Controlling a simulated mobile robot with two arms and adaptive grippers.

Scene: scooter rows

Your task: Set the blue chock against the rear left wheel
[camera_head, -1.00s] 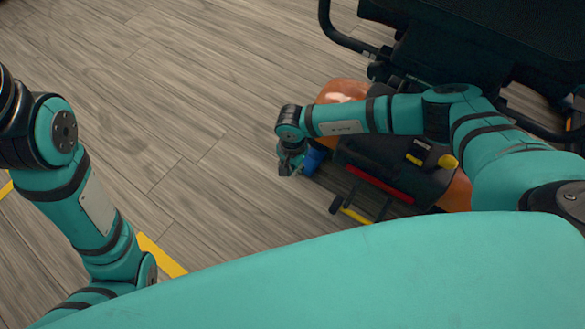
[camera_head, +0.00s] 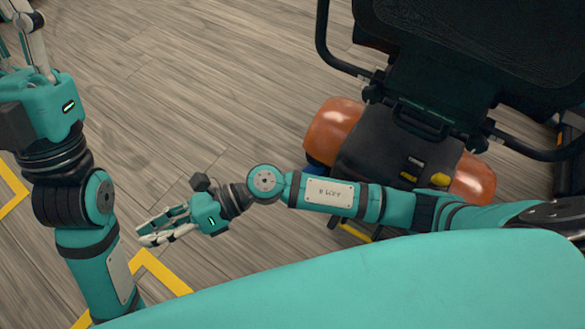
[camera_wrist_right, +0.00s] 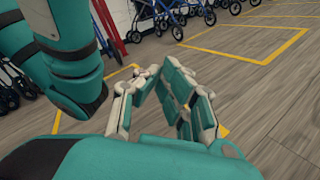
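The scooter (camera_head: 380,150) stands on the right of the head view, with its rear towards me. Its orange left rear fender (camera_head: 332,128) covers the rear left wheel, which is mostly hidden. A small dark blue patch (camera_head: 316,169) under this fender appears to be the blue chock; its contact with the wheel cannot be made out. My right gripper (camera_head: 148,233) is empty, fingers apart, well left of the scooter; it also shows in the wrist view (camera_wrist_right: 160,70). My left gripper (camera_head: 28,28) is at the top left, its finger opening unclear.
Yellow floor lines (camera_head: 160,272) run at the lower left. The wood-look floor (camera_head: 210,100) between the left arm and the scooter is clear. In the wrist view, blue-framed wheeled walkers (camera_wrist_right: 180,14) stand along the back.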

